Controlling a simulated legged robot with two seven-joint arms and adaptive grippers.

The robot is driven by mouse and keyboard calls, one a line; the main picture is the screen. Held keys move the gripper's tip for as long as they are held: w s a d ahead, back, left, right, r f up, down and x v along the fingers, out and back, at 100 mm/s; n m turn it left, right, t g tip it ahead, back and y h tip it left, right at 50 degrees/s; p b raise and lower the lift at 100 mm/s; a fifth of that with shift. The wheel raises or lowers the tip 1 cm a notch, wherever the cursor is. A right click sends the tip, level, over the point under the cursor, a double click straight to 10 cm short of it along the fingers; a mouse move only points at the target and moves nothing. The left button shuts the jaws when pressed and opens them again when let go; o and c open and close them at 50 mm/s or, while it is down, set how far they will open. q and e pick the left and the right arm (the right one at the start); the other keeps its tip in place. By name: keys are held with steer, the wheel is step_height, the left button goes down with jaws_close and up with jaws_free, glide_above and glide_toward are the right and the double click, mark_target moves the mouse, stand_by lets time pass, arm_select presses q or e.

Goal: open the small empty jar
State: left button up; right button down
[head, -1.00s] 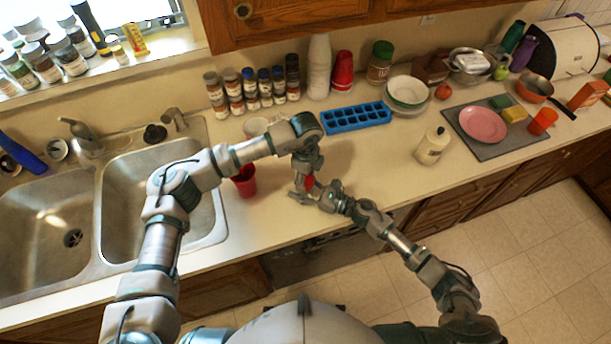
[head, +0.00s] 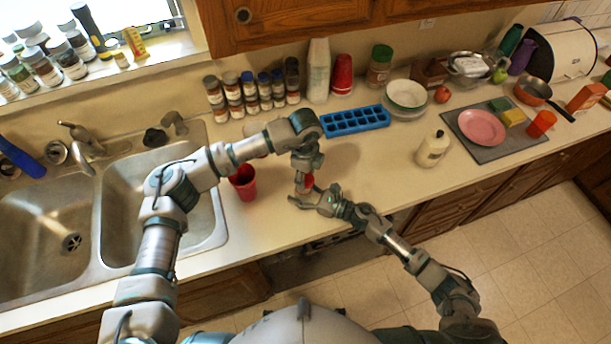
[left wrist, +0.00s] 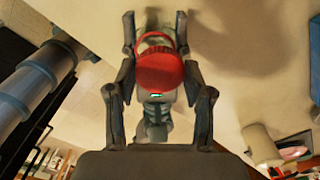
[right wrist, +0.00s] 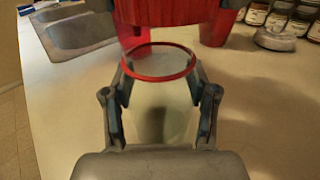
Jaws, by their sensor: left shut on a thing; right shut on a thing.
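The small jar (right wrist: 160,112) is pale, see-through and looks empty, with a red ring around its mouth. My right gripper (head: 309,200) is shut around the jar's body, holding it roughly upright. My left gripper (head: 304,180) points down from above and is shut on the red lid (left wrist: 158,72). In the right wrist view the lid (right wrist: 165,10) is above the jar's mouth, with a visible gap between them. In the left wrist view the red ring shows beyond the lid, offset from it. In the head view the grippers mostly hide the jar.
A red cup (head: 243,184) stands close to my left arm, beside the double sink (head: 150,205). A blue ice tray (head: 356,121) and spice jars (head: 250,95) are behind. A cream bottle (head: 432,149) stands to the right. The counter between is clear.

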mark_target(306, 179)
steer(key=shift+d+f, duration=0.15)
steer(key=shift+f, duration=0.05)
arm_select(q)
steer(key=shift+r, duration=1.95)
arm_select(e)
steer(key=shift+w, duration=0.1)
arm_select(q)
steer(key=shift+w, duration=0.1)
arm_select(e)
steer(key=shift+c, duration=1.2)
jaws_free()
steer(key=shift+w+d, duration=0.1)
steer(key=shift+d+r, duration=0.1)
arm_select(q)
steer(key=shift+d, duration=0.1)
arm_select(e)
steer(key=v, duration=1.1)
steer(key=shift+d, duration=0.15)
steer(key=shift+s+d, duration=0.25)
steer(key=shift+d+m, duration=0.1)
steer(key=shift+m, duration=0.2)
